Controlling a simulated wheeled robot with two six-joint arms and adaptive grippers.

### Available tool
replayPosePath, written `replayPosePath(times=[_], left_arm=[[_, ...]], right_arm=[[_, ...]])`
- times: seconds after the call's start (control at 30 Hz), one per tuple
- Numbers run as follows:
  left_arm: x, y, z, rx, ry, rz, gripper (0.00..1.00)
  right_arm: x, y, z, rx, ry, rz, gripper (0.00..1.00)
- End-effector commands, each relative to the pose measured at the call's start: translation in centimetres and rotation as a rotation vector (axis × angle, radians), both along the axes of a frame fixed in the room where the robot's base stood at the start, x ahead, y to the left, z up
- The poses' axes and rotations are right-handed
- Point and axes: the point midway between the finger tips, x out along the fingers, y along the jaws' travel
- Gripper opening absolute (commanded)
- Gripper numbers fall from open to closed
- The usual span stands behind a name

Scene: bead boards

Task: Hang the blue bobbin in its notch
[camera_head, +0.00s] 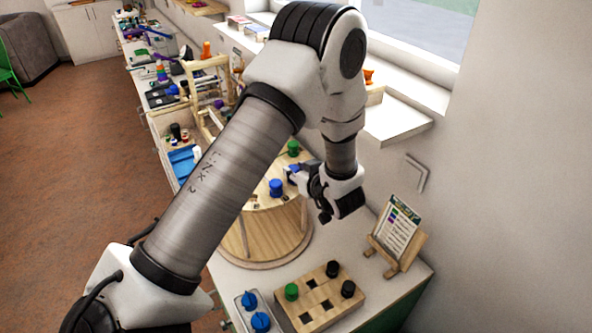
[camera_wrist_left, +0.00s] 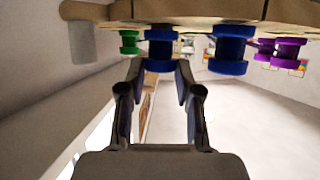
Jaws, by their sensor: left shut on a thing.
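My left gripper (camera_head: 294,174) reaches over the round wooden stand (camera_head: 262,236) in the head view. It is shut on a blue bobbin (camera_wrist_left: 161,48), which sits between its fingertips (camera_wrist_left: 160,66) in the wrist view. The bobbin is against or just in front of the wooden edge (camera_wrist_left: 190,11); I cannot tell whether it is in a notch. A second blue bobbin (camera_wrist_left: 231,49) is beside it, also seen on the stand in the head view (camera_head: 276,187). A green bobbin (camera_wrist_left: 129,42) and a purple bobbin (camera_wrist_left: 284,48) flank them. My right gripper is not in view.
A wooden block (camera_head: 322,300) with square holes holds green and black pegs in front of the stand. A grey tray (camera_head: 239,310) with blue pieces is beside it. A card on a small easel (camera_head: 398,238) stands at right. Shelves with clutter run along the left.

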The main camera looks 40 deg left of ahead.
Motion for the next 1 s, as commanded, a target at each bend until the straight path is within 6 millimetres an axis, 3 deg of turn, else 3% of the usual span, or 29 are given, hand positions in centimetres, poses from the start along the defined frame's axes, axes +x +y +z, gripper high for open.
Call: replayPosePath(times=[0.03,0.37,0.4,0.43,0.47,0.8,1.0], left_arm=[[-0.1,-0.1,-0.8,0.0,-0.002,0.002,0.0],[-0.1,-0.1,-0.9,0.0,-0.001,0.003,0.0],[-0.1,-0.1,-0.8,0.0,-0.001,0.003,0.45],[-0.1,-0.1,-0.8,0.0,-0.001,0.003,0.55],[-0.1,-0.1,-0.8,0.0,-0.001,0.003,0.59],[-0.1,0.0,-0.2,-0.001,-0.002,0.003,0.59],[-1.1,-3.2,1.7,0.005,0.001,-0.004,0.59]], right_arm=[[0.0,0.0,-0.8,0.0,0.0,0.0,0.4],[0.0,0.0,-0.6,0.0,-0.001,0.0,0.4],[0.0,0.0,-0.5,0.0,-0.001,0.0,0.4],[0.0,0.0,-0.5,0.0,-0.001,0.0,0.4],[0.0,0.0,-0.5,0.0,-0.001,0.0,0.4],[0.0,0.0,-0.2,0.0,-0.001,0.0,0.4],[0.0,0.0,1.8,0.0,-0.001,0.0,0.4]])
